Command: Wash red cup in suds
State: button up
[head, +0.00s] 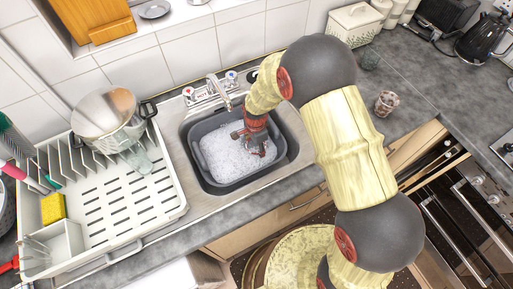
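A grey plastic basin (206,170) sits in the steel sink and holds white suds (226,160). My gripper (250,143) reaches down into the basin, low over the suds at its right side. Its fingers are small and dark, and I cannot tell how far apart they are or whether anything is between them. A small cup (386,103) with a mottled red and pale surface stands on the counter right of the sink, well apart from my gripper. No other red cup is clearly visible.
A white dish rack (110,208) stands left of the sink, with a steel pot (108,120), a clear glass (138,159) and a yellow sponge (53,208). The faucet (217,88) is behind the basin. Another glass (368,59) stands at the back right.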

jog(key=shift+s+a, duration=0.3)
jog(key=shift+a, duration=0.3)
jog(key=shift+s+a, duration=0.3)
jog(key=shift+a, duration=0.25)
jog(key=shift+r, duration=0.15)
notch_tip(320, 180, up, 18)
jog(key=p, duration=1.2)
jog(key=shift+r, duration=0.2)
